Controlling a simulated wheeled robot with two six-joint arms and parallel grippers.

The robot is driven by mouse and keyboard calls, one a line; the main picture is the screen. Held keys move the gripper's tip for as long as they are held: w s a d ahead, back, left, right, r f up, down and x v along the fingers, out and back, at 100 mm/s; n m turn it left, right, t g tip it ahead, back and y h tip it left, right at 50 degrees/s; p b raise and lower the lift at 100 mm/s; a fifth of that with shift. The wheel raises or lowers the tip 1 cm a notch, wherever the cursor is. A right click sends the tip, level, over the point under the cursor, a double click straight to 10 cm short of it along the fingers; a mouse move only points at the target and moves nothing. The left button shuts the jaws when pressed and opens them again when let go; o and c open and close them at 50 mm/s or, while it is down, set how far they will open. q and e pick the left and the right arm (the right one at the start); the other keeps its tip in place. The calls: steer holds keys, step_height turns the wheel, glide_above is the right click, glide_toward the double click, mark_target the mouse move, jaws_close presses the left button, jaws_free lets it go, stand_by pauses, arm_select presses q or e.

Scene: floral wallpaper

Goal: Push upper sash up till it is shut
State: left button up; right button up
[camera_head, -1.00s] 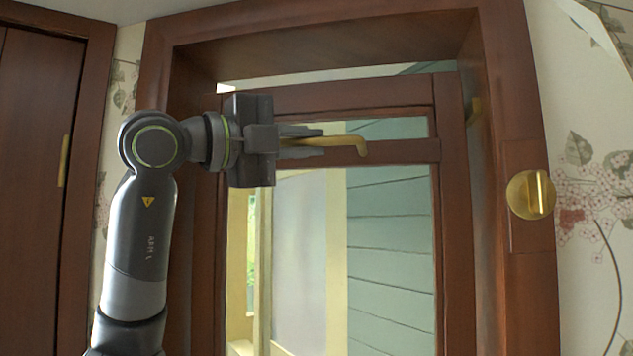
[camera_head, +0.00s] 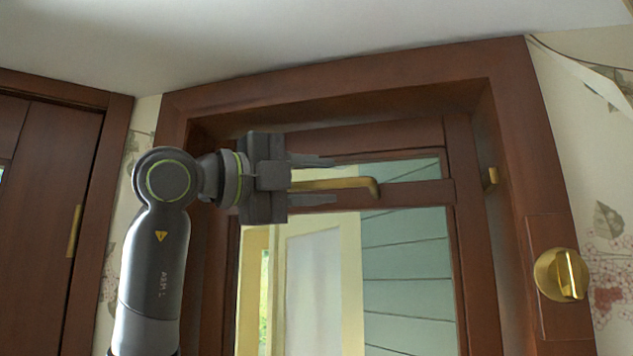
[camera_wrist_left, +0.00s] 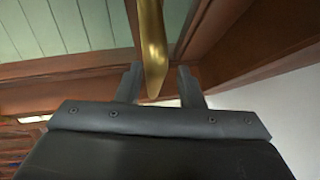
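The upper sash (camera_head: 415,194) is a dark wooden frame with a horizontal lower rail and glass above it. Its top rail (camera_head: 390,136) sits up under the head of the window frame, and no bright gap shows above it. A brass handle (camera_head: 362,183) sticks out level from the lower rail. My left gripper (camera_head: 334,181) is open, with one finger above and one below the handle. In the left wrist view the handle (camera_wrist_left: 152,50) lies between the spread fingers, with space on both sides. My right gripper is not in view.
The window frame (camera_head: 355,75) surrounds the sash closely. A brass knob (camera_head: 561,274) is on the right jamb, and a small brass fitting (camera_head: 491,177) is farther in. A wooden door (camera_head: 50,200) stands at the left. The ceiling (camera_head: 300,30) is above.

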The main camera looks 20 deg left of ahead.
arm_select(q)
steer(key=shift+a+f, duration=0.1)
steer(key=shift+s+a+f+b, duration=0.1)
steer(key=shift+s+a+b, duration=0.05)
steer(key=shift+s+b, duration=0.15)
steer(key=b+v, duration=0.7)
steer(key=v, duration=0.9)
steer(key=shift+s+a+b, duration=0.25)
steer(key=shift+s+b, duration=0.05)
steer(key=shift+b, duration=0.05)
steer(key=shift+w, duration=0.1)
